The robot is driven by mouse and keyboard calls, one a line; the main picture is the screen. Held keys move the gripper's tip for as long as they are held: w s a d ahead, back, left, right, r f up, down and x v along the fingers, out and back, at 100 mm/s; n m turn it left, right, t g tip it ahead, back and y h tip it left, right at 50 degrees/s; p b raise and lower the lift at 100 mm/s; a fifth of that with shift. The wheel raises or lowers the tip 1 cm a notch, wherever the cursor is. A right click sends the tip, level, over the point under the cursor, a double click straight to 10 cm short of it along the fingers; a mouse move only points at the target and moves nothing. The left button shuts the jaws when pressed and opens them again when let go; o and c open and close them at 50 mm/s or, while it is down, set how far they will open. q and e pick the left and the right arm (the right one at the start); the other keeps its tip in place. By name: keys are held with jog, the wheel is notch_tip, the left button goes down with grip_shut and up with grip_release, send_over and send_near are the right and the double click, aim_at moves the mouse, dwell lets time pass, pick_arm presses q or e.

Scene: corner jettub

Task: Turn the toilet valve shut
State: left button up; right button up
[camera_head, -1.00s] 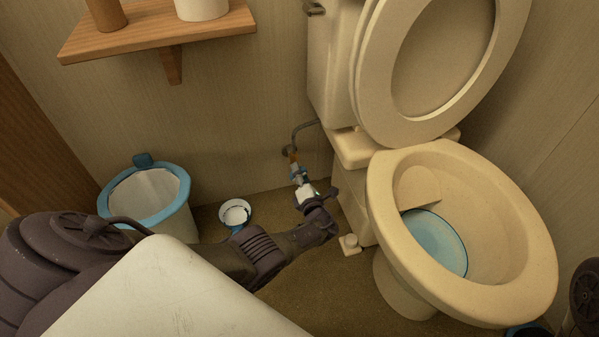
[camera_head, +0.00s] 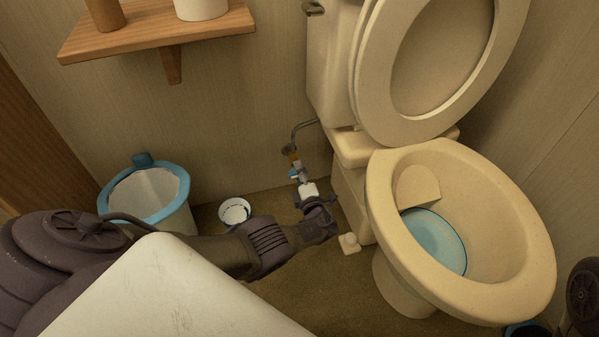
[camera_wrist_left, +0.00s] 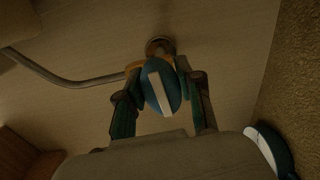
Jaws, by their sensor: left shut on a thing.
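The toilet valve has a blue oval handle (camera_wrist_left: 161,92) with a pale bar across it, seen in the left wrist view. Its brass-coloured body and pipe (camera_head: 293,158) come out of the wall left of the toilet (camera_head: 460,235). My left gripper (camera_head: 304,183) reaches the valve from the front. In the left wrist view its two fingers (camera_wrist_left: 160,100) stand on either side of the blue handle, shut on it. In the head view the gripper hides part of the handle. My right gripper does not show clearly.
A blue-rimmed bin (camera_head: 188,197) stands left of the valve, with a small white bowl (camera_head: 234,211) on the floor between. A wooden shelf (camera_head: 155,40) hangs above. A grey supply pipe (camera_head: 303,127) runs from the valve to the tank. The toilet base is close on the right.

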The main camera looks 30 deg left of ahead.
pick_arm(q)
jog(key=shift+w+r, duration=0.1)
jog(key=o, duration=1.2)
jog(key=shift+c, duration=0.2)
jog(key=v, duration=1.2)
jog(key=shift+a, duration=0.1)
